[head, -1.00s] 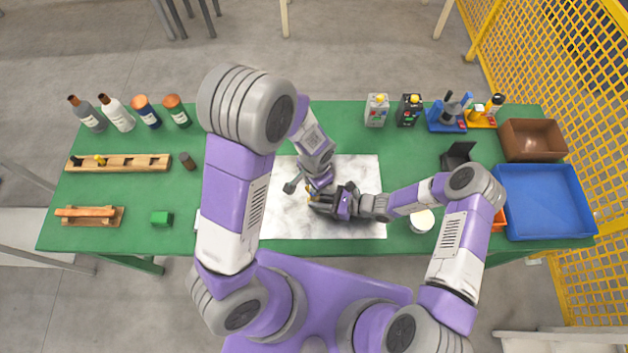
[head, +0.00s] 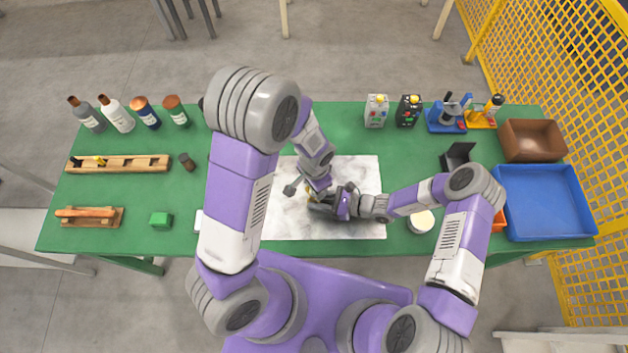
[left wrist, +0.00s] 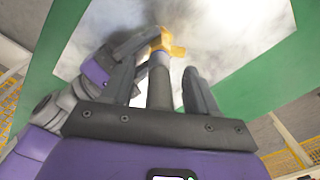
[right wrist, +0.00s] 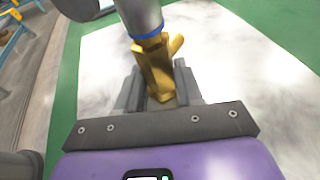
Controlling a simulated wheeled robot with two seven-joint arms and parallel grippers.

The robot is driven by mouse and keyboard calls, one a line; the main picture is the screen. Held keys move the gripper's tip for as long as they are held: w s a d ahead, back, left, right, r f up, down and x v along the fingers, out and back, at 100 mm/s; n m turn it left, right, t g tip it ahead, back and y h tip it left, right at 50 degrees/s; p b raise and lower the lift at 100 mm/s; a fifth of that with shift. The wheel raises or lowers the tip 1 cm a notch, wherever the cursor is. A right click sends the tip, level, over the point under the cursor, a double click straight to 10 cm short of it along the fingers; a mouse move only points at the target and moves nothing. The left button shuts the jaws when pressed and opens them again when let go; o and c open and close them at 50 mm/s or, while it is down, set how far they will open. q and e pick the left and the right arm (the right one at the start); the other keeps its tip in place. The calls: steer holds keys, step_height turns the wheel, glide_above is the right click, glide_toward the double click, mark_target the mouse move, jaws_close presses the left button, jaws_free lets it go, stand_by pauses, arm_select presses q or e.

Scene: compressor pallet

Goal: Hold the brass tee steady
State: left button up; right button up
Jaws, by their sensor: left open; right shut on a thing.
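The brass tee (right wrist: 155,68) sits between the fingers of my right gripper (right wrist: 158,88), which is shut on it. A grey cylindrical part (right wrist: 140,15) with a blue ring meets the tee's upper end. In the left wrist view the tee (left wrist: 168,45) shows beyond a grey rod-like part (left wrist: 160,88). My left gripper (left wrist: 160,75) is open, with its fingers on either side of this part and gaps showing. In the head view the right gripper (head: 313,202) is over the white marbled board (head: 355,225), and the tee is mostly hidden.
A blue tray (head: 545,200) and brown bin (head: 532,140) stand at the right. Bottles (head: 117,114) line the back left, near a wooden rack (head: 130,163). A white round container (head: 423,221) is close to my right forearm. The board's right part is clear.

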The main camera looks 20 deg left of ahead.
arm_select(q)
step_height(320, 180, up, 12)
steer(key=shift+s+d+f, duration=0.1)
steer(key=shift+s+d, duration=0.05)
stand_by(0.3)
arm_select(e)
steer(key=o, duration=0.9)
